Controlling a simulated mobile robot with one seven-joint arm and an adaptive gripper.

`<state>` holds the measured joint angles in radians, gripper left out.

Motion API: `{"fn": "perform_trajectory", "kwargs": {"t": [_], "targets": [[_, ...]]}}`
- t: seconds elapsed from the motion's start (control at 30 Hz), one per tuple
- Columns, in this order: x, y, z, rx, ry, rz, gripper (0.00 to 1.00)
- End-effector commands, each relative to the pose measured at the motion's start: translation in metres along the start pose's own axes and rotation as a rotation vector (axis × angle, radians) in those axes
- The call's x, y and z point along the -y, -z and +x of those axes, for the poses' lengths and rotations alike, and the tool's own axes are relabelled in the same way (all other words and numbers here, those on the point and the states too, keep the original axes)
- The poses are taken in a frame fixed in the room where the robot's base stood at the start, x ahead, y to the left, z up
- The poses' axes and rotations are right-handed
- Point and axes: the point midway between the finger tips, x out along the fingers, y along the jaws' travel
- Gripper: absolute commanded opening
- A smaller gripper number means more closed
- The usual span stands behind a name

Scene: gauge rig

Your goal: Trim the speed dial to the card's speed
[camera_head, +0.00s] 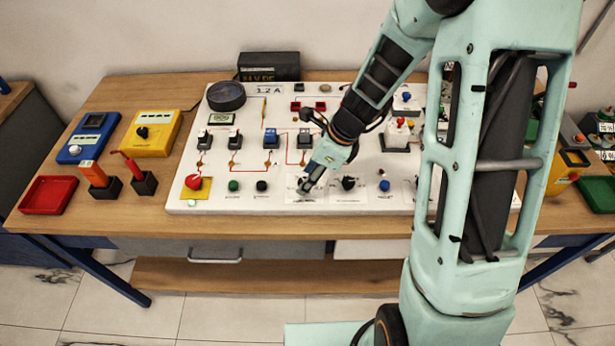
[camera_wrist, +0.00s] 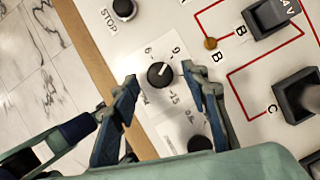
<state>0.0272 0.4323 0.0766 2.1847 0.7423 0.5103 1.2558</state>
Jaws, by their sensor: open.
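The speed dial (camera_wrist: 160,76) is a round black knob on a white label in the wrist view. Its white pointer mark is turned toward the upper right, roughly at the printed 9. A 6 and a 15 are also legible around it. My gripper (camera_wrist: 161,74) is open, with one finger on each side of the dial; I see gaps between fingers and knob. In the head view my gripper (camera_head: 305,187) is over the front of the white panel (camera_head: 215,208) and hides the dial. A card reading about "1.2 A" (camera_head: 268,90) stands at the panel's back.
A second black knob (camera_head: 348,183) sits just right of my gripper. The black STOP button (camera_wrist: 123,9) is on the dial's other side. Switches (camera_head: 271,138) stand behind. A round gauge (camera_head: 226,97) and a small display (camera_head: 220,119) are at the back left.

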Motion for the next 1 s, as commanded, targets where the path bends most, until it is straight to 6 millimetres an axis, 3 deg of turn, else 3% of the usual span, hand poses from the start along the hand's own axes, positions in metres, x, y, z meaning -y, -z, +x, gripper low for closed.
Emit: {"fn": "perform_trajectory", "kwargs": {"t": [0.37,0.73,1.0], "targets": [[0.0002,-0.0001,0.0054,0.000,0.001,-0.001,0.41],[0.0002,-0.0001,0.0052,0.000,0.001,-0.001,0.00],[0.0009,-0.0006,0.0047,0.001,-0.012,-0.030,0.00]]}}
